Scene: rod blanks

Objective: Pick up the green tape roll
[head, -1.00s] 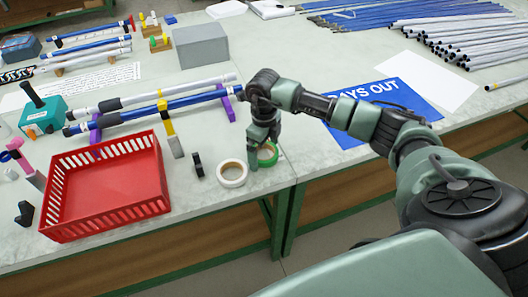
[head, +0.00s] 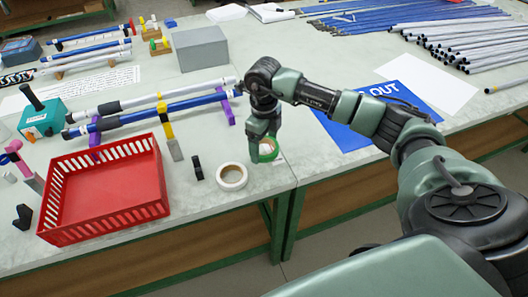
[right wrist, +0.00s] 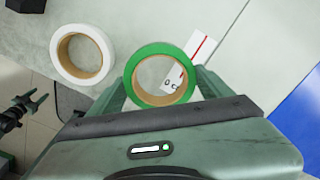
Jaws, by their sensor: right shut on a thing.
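The green tape roll (right wrist: 138,94) is a green ring with a brown core, held between the fingers of my right gripper (right wrist: 160,88) in the right wrist view. In the head view the green tape roll (head: 268,150) shows at the tip of my right gripper (head: 263,142), partly hidden by it. The roll looks raised a little above the table near its front edge.
A red basket (head: 105,222) stands further left. Rods on purple holders (head: 226,108) lie behind. A blue sign (head: 372,112) lies to the right.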

